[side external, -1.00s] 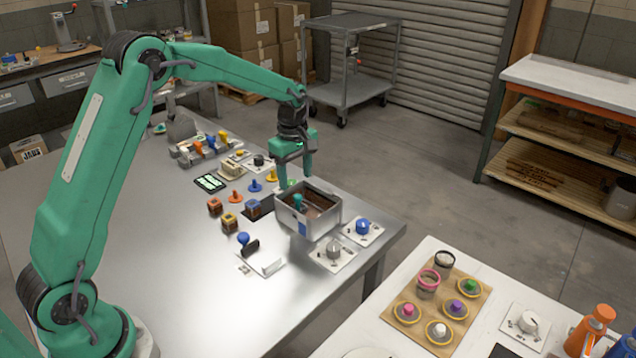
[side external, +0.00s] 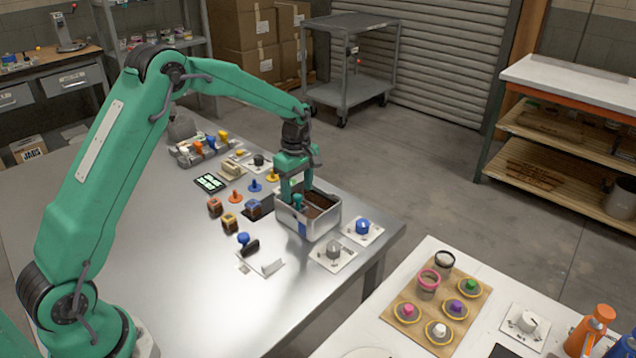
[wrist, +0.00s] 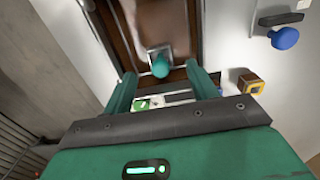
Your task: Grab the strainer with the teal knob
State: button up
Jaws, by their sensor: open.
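The teal knob (side external: 298,201) stands up inside a metal box (side external: 323,228) with brown contents near the far right edge of the steel table. In the wrist view the teal knob (wrist: 160,66) is round-topped, on a small grey square piece between brown areas; the rest of the strainer is hard to make out. Whether the fingers touch the knob cannot be told.
A blue knob on a white plate (side external: 362,229) and a grey knob (side external: 333,249) sit right beside the box. The table's front-left area is clear.

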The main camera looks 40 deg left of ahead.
aim_at(297, 195)
jog(key=shift+f, duration=2.6)
jog(key=c, duration=1.1)
